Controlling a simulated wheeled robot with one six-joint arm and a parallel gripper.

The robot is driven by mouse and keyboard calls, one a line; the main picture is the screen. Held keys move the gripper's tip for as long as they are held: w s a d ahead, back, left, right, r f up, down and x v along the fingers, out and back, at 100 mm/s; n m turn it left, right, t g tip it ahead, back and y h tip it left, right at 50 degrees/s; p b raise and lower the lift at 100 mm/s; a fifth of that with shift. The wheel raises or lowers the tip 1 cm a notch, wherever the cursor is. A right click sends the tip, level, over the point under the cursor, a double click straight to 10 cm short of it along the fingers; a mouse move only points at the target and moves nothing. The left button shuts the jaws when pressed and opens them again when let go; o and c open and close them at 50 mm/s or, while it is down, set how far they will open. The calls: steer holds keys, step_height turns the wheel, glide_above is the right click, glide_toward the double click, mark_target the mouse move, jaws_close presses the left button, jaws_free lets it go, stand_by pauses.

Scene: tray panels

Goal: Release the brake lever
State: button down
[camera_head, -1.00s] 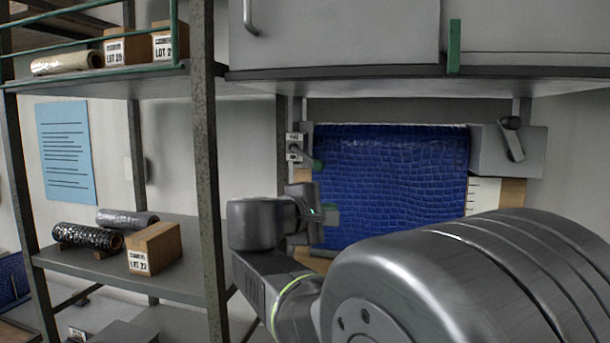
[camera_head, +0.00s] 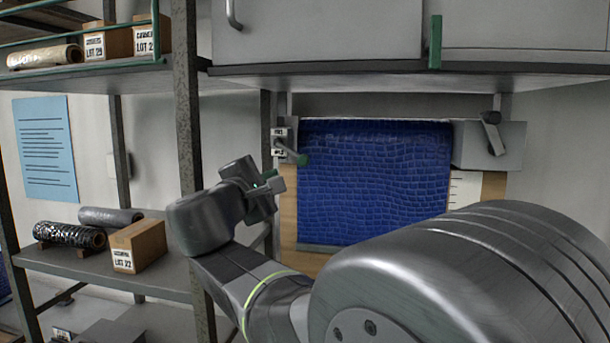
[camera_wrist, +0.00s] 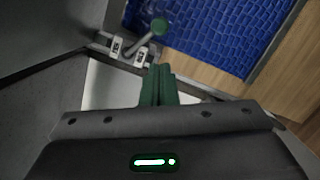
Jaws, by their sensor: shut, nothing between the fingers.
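The brake lever (camera_head: 290,152) appears to be the short grey lever with a green knob at the upper left of the blue textured panel. It slants from a bracket with two small label plates (camera_head: 278,143), its knob low and to the right. In the wrist view the lever (camera_wrist: 141,40) lies just beyond the fingertips, its green knob at the panel's edge; the label text is too small to read surely. My gripper (camera_head: 272,184) is shut and empty, left of and below the knob. Its green fingers (camera_wrist: 161,68) point toward the bracket, apart from the lever.
The blue panel (camera_head: 375,185) hangs on a wooden board. A grey box (camera_head: 515,147) with a dark handle (camera_head: 492,132) sits at its upper right. A metal rack post (camera_head: 187,110) and shelf with rolls and a carton (camera_head: 138,245) stand left. A cabinet (camera_head: 320,30) overhangs above.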

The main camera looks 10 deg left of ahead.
mark_target(299, 157)
steer(key=p+x, duration=0.2)
steer(key=x, duration=0.6)
steer(key=shift+w, duration=0.25)
steer(key=shift+d+r+n+b, duration=0.2)
steer(key=shift+d+n+b, duration=0.3)
steer(key=shift+n, duration=0.3)
steer(key=n, duration=0.1)
steer(key=r+n+b, duration=0.1)
steer(key=d+n, duration=0.1)
steer(key=n, duration=0.1)
steer(key=shift+r+t+y+b, duration=0.25)
steer(key=shift+t+y+b, duration=0.05)
steer(key=shift+t+y, duration=0.1)
steer(key=r+n, duration=0.1)
steer(key=n, duration=0.1)
steer(key=r+n+y, duration=0.1)
steer(key=n, duration=0.1)
steer(key=r+n, duration=0.1)
steer(key=n, duration=0.1)
steer(key=shift+d+r+n+t+y, duration=0.3)
steer(key=shift+d+r+n+y, duration=0.05)
steer(key=shift+n+y, duration=0.05)
steer(key=shift+r, duration=0.15)
steer(key=shift+s, duration=0.15)
